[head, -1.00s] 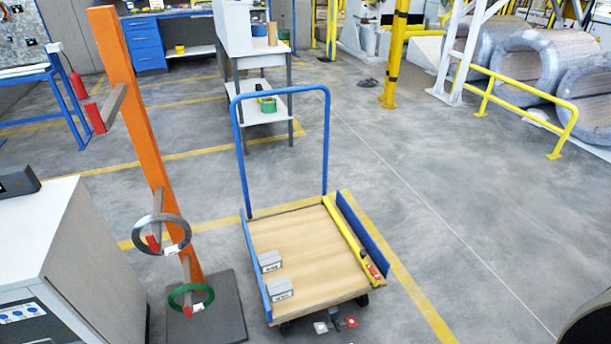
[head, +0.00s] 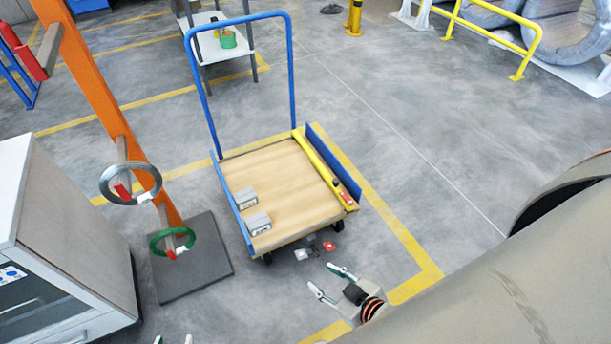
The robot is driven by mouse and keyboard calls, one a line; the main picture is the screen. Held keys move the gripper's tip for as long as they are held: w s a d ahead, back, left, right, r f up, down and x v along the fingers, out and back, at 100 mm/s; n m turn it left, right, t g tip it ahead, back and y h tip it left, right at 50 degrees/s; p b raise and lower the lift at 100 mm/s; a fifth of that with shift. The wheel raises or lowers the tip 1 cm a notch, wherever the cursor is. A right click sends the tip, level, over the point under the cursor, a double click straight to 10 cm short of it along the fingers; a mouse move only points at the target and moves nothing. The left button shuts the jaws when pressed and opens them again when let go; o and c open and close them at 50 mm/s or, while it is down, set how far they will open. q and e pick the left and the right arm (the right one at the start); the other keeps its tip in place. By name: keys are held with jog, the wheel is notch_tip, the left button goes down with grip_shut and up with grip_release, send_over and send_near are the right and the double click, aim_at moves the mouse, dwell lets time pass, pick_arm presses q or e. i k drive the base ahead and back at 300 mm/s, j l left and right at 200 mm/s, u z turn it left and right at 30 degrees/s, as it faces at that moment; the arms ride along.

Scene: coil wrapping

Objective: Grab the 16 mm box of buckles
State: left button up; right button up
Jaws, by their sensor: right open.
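Two small grey boxes with white labels lie on the wooden deck of the blue cart (head: 295,205), along its left side. One is the rear box (head: 246,196); the other is the front box (head: 258,222), near the front left corner. The labels are too small to read, so I cannot tell which is the 16 mm one. My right gripper (head: 325,278) is open and empty, in front of the cart and lower right of the boxes. My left gripper (head: 173,340) barely shows at the bottom edge, its two fingertips apart; the rest is out of frame.
A yellow bar tool (head: 318,160) lies along the cart's right side. An orange post (head: 100,95) holds a grey ring (head: 105,187) and a green ring (head: 154,245) left of the cart. A white cabinet (head: 60,240) stands at lower left. Floor right of the cart is clear.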

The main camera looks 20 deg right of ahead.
aim_at(258, 223)
jog(key=i+l+z, duration=0.15)
jog(key=i+l, duration=0.15)
jog(key=l, duration=0.25)
jog(key=i+l+z, duration=0.1)
jog(key=i+l, duration=0.2)
jog(key=l, duration=0.2)
jog(key=i+l+z, duration=0.15)
jog(key=i+l, duration=0.2)
jog(key=l, duration=0.1)
